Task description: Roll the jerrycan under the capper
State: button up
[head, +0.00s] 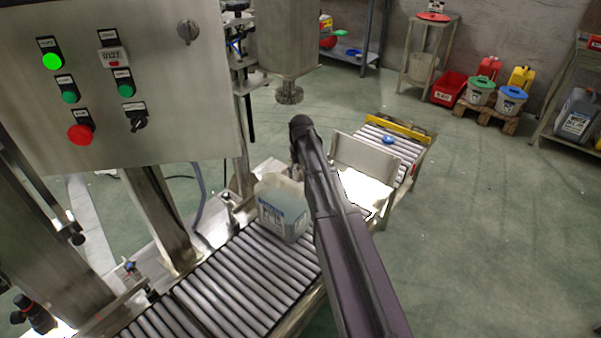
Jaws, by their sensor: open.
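The jerrycan (283,210) is pale and translucent with a blue-and-white label. It stands upright on the roller conveyor (235,285), near its far end. The capper's round chuck (289,93) hangs from a steel housing (286,35), above and beyond the jerrycan in the picture. I cannot tell whether it is directly over the jerrycan's neck. My dark arm rises from the bottom right and covers the area just right of the jerrycan. My gripper cannot be made out; it is hidden behind the arm or out of frame.
A control panel (150,95) with a lit green lamp (52,61) and a red button (80,134) stands at left. A steel guard (365,155) stands before a further roller section (410,145) holding a blue object (388,139). Green floor at right is open.

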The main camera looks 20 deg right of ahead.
aim_at(299, 187)
jog(key=shift+a+f+b, duration=0.15)
jog(key=shift+f+b, duration=4.45)
jog(key=shift+f, duration=0.25)
